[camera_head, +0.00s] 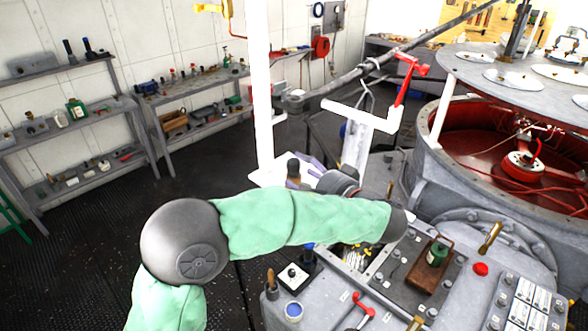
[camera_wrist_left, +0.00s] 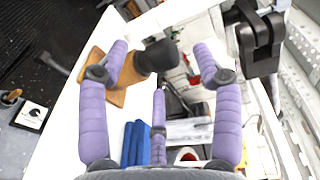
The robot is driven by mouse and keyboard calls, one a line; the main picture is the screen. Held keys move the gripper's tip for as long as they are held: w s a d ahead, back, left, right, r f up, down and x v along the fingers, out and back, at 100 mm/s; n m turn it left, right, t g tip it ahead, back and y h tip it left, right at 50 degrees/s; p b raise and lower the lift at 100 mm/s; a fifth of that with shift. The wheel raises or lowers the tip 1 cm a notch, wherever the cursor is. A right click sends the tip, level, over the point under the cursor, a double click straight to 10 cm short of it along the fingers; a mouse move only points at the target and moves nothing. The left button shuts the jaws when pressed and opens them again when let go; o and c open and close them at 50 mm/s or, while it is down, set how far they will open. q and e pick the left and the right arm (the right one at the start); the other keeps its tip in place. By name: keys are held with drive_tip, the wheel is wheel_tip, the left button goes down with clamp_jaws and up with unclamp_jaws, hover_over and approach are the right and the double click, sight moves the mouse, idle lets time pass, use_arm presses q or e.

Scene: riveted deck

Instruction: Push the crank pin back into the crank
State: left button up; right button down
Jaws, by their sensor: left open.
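My left gripper (camera_head: 312,172) is at the end of my green-sleeved arm, over a white surface (camera_head: 268,176) beside a white post. Its three purple fingers (camera_wrist_left: 160,75) are spread, and nothing shows gripped between them. A dark round knob (camera_wrist_left: 155,57) on a tan wooden block (camera_wrist_left: 112,80) lies just beyond the fingertips; it shows as a dark upright handle (camera_head: 293,170) in the head view. A black forked part (camera_wrist_left: 262,42) is right of the fingers. I cannot tell which part is the crank or its pin. My right gripper is not in view.
A long grey bar (camera_head: 385,60) slants above the gripper, with a white and red bracket (camera_head: 375,115) close to its right. Blue cylinders (camera_wrist_left: 136,142) lie under the fingers. A grey machine deck (camera_head: 440,290) with small items is at lower right. Dark floor is open at left.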

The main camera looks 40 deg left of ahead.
use_arm(q)
drive_tip(key=x, duration=0.2)
drive_tip(key=shift+w+a+f, duration=0.1)
drive_tip(key=shift+a, duration=0.3)
drive_tip(key=shift+d, duration=0.1)
drive_tip(key=shift+c, duration=0.9)
clamp_jaws()
wheel_tip(320, 180, up, 10)
drive_tip(key=shift+r, duration=0.1)
